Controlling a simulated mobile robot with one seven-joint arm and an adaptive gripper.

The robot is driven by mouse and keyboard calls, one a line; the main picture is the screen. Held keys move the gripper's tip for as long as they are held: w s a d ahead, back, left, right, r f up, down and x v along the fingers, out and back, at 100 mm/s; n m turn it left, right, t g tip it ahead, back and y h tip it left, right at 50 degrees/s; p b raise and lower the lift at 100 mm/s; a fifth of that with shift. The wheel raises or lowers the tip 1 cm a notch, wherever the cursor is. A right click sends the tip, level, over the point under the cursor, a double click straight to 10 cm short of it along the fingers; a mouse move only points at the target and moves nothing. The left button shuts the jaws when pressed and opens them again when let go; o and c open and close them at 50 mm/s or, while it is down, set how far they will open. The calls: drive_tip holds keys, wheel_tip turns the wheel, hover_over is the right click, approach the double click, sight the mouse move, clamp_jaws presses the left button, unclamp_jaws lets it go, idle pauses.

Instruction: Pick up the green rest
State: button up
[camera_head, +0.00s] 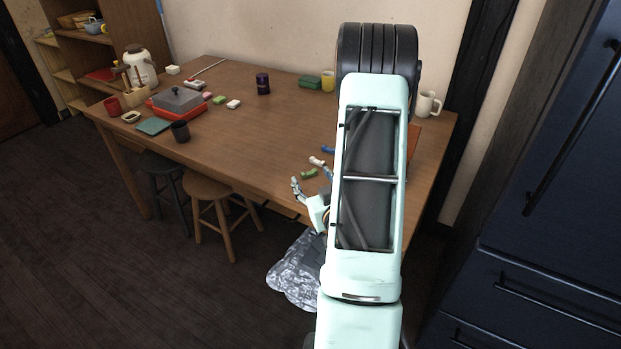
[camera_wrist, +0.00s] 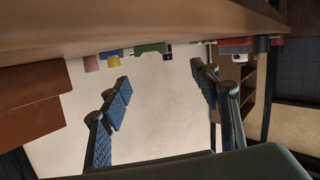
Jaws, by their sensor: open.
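I cannot make out the green rest there.
A green box (camera_head: 310,82), a yellow mug (camera_head: 327,81) and a dark can (camera_head: 262,83) stand at the back. A red-and-grey cooker (camera_head: 178,101) and a dark cup (camera_head: 180,131) stand left. Stools (camera_head: 212,200) are under the front edge. The table's middle is clear.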

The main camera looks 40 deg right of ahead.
sight(310, 179)
drive_tip(key=shift+m+h, duration=0.3)
drive_tip(key=shift+m, duration=0.6)
drive_tip(key=s, duration=0.1)
drive_tip(key=s+f, duration=0.1)
drive_tip(key=s, duration=0.3)
drive_tip(key=shift+a+f, duration=0.2)
drive_tip(key=shift+a, duration=0.15)
drive_tip(key=b, duration=0.1)
drive_tip(key=w+b, duration=0.1)
drive_tip(key=w+d+b, duration=0.1)
drive_tip(key=shift+w+f+t+b, duration=0.25)
drive_tip(key=shift+f+t+b, duration=0.05)
drive_tip(key=shift+b, duration=0.1)
drive_tip(key=x, duration=0.2)
drive_tip(key=shift+w+d+r+p, duration=0.15)
drive_tip(key=shift+w+p, duration=0.15)
drive_tip(key=x, duration=0.5)
drive_tip(key=shift+w+b, duration=0.15)
drive_tip(key=shift+b, duration=0.15)
drive_tip(key=shift+a, duration=0.2)
drive_tip(key=c, duration=0.9)
